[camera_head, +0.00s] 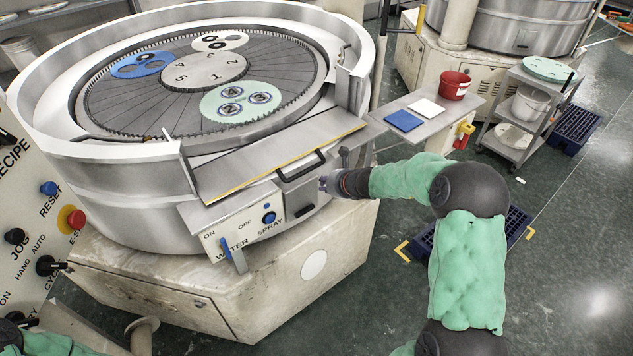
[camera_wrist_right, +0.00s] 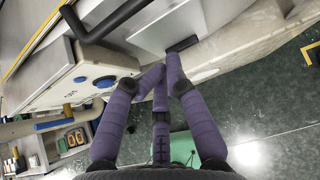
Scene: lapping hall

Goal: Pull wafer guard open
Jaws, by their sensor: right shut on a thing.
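A sloped metal plate (camera_head: 265,160) with a yellow edge lies above. My right gripper (camera_head: 325,184) is at the right side of the panel. In the right wrist view its purple fingers (camera_wrist_right: 168,66) are drawn together, shut at the small black handle (camera_wrist_right: 182,44); the exact contact is hard to see. The larger bar handle (camera_wrist_right: 113,20) is to the left, free. My left gripper is out of view.
The water spray box (camera_head: 240,225) with knobs is left of the panel. A control panel (camera_head: 45,225) stands far left. A side shelf (camera_head: 430,112) holds a blue pad, a white pad and a red pot (camera_head: 455,85). A dark crate (camera_head: 470,232) lies behind my right arm.

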